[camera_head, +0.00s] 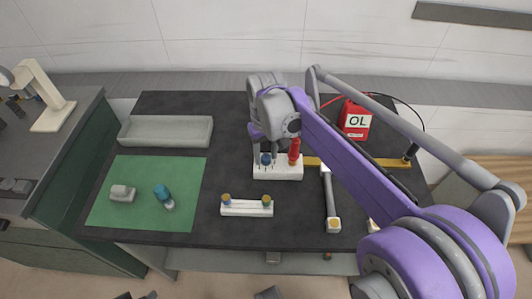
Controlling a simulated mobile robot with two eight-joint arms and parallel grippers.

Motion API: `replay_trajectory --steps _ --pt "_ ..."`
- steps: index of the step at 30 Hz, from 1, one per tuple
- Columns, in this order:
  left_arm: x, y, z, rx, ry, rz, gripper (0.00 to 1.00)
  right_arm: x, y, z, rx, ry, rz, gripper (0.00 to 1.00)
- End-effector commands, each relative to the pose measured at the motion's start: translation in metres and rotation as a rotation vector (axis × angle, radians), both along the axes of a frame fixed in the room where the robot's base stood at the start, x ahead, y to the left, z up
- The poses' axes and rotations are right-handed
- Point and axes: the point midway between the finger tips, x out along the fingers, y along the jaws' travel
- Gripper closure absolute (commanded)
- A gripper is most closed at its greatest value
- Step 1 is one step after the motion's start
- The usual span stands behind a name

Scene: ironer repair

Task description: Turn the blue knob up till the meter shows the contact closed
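The blue knob (265,158) sits at the left of a white block (283,173) on the dark worktop. A red upright part (294,151) stands to its right on the same block. The red meter (356,120) at the back right reads "OL". My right gripper (266,148) points down at the blue knob, with its fingers apart on either side of the knob's top. The fingers partly hide the knob, and I cannot tell whether they touch it. My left gripper is not in view.
A green mat (146,217) holds a grey part (122,193) and a teal-handled tool (164,196). A grey tray (166,142) lies behind it. A white strip with two knobs (247,208) lies in front. A brass bar (391,164) and a grey rod (330,196) are right.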

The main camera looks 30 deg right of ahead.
Motion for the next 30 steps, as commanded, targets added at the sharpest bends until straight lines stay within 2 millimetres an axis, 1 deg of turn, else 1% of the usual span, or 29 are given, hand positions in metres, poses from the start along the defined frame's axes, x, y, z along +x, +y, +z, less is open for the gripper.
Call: replay_trajectory --steps 1,7,14,19,24,30 --pt "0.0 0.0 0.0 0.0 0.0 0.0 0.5 0.0 0.0 0.0 0.0 0.0 0.0 0.64" --pt "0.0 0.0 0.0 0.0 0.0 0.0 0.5 0.0 0.0 0.0 0.0 0.0 0.0 1.0" --pt "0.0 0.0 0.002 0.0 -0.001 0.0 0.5 0.0 0.0 0.001 0.0 0.0 -0.019 1.0" --pt "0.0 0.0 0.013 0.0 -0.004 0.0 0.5 0.0 0.0 0.002 0.002 -0.002 -0.168 1.0" --pt "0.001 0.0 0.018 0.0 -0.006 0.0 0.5 0.0 0.0 0.002 0.002 -0.002 -0.289 1.0" --pt "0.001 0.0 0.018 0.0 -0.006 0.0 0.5 0.0 0.0 0.0 0.002 -0.002 -0.307 1.0"
